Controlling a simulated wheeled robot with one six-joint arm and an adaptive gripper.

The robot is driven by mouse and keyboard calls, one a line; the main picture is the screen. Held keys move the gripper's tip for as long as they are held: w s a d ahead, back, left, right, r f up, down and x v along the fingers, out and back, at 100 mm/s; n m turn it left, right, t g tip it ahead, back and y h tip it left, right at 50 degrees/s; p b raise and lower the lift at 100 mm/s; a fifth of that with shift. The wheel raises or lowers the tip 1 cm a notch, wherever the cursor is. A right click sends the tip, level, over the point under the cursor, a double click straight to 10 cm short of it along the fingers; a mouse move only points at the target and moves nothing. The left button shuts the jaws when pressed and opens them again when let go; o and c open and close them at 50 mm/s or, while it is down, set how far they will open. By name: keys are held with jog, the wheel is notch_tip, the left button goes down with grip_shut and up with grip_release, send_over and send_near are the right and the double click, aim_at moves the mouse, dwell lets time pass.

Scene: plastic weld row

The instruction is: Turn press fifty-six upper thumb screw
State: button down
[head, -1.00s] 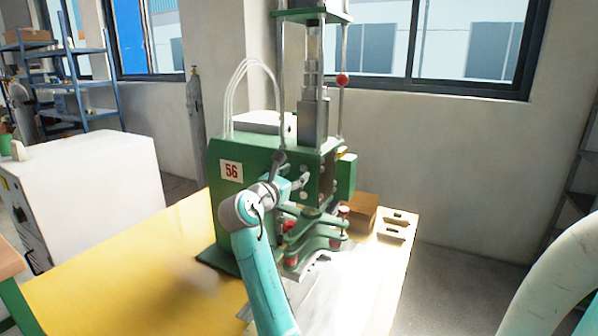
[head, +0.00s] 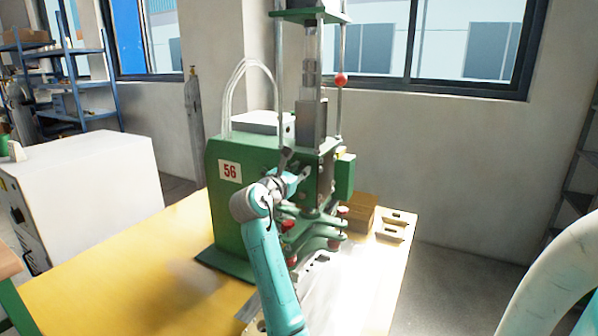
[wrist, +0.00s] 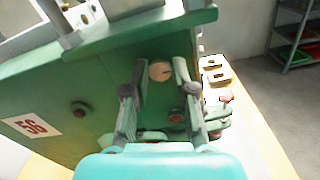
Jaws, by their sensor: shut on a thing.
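Press fifty-six (head: 232,205) is a green machine with a white plate reading 56 (head: 230,171); it also shows in the wrist view (wrist: 60,100). A pale round thumb screw head (wrist: 160,71) sits on its green face, between the fingertips of my gripper (wrist: 158,80). In the head view my gripper (head: 298,180) reaches the press's front face, and my arm hides the screw's exact contact.
The press stands on a yellow table (head: 150,262). Red-knobbed green arms (head: 318,236) stick out below my gripper. A brown box (head: 361,212) and pale slotted blocks (head: 392,229) lie at right. A white cabinet (head: 85,190) stands at left. White hoses (head: 240,85) arch above the press.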

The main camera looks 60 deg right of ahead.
jog(key=m, duration=0.3)
jog(key=shift+m, duration=0.4)
jog(key=m, duration=0.4)
jog(key=shift+m, duration=0.3)
jog(key=m, duration=0.4)
jog(key=shift+f+m, duration=0.1)
jog(key=shift+m, duration=0.2)
jog(key=m, duration=0.4)
jog(key=shift+f+m, duration=0.15)
jog(key=shift+m, duration=4.15)
jog(key=shift+f+m, duration=0.1)
jog(key=shift+m, duration=4.2)
